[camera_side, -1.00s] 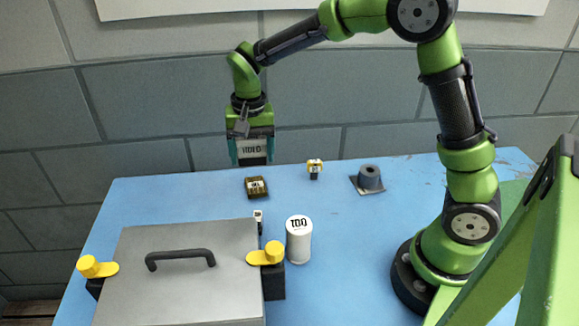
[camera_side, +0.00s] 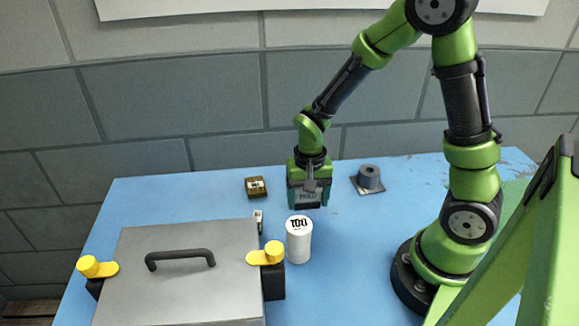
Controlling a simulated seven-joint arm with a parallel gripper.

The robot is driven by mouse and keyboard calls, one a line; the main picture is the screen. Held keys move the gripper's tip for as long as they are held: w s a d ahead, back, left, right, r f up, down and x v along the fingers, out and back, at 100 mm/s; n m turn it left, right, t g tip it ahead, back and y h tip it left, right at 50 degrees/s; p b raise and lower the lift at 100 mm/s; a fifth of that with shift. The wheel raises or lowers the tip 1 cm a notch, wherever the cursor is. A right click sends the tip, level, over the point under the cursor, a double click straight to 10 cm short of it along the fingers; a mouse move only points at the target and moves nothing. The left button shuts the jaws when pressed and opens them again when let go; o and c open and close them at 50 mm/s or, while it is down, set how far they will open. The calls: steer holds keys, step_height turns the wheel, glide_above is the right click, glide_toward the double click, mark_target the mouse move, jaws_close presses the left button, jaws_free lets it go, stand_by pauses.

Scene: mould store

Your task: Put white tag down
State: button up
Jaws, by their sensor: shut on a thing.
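My gripper (camera_side: 308,204) is low over the blue table, behind and slightly right of the white cylinder. It is shut on a small lettered piece (camera_side: 308,197), which looks like the white tag. The piece shows pale and shaded between the teal fingers, and its lettering is too small to read surely. I cannot tell whether its lower edge touches the table. The small yellow-and-white item seen earlier is hidden behind my gripper.
The white cylinder (camera_side: 299,240) stands just in front. A grey box (camera_side: 180,285) with a handle and yellow clamps fills the front left. A brown block (camera_side: 256,187), a small white-topped item (camera_side: 258,217) and a grey cylinder on a plate (camera_side: 369,179) stand nearby. The blue table (camera_side: 160,200) is clear at back left.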

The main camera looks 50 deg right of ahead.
steer(key=shift+f, duration=0.65)
steer(key=o, duration=1.1)
steer(key=shift+f, duration=0.1)
steer(key=shift+c, duration=0.2)
step_height(320, 180, up, 12)
steer(key=shift+r, duration=0.15)
steer(key=s+a+r+n+t+y, duration=0.1)
steer(key=s+a+r+n+t, duration=0.1)
steer(key=s+r+t, duration=0.1)
steer(key=s+a+r+n+t+y, duration=0.1)
steer(key=s+r+n+t, duration=0.2)
steer(key=r, duration=0.5)
steer(key=shift+s+a+r+t, duration=0.3)
steer(key=shift+s+t, duration=0.3)
steer(key=shift+s, duration=0.4)
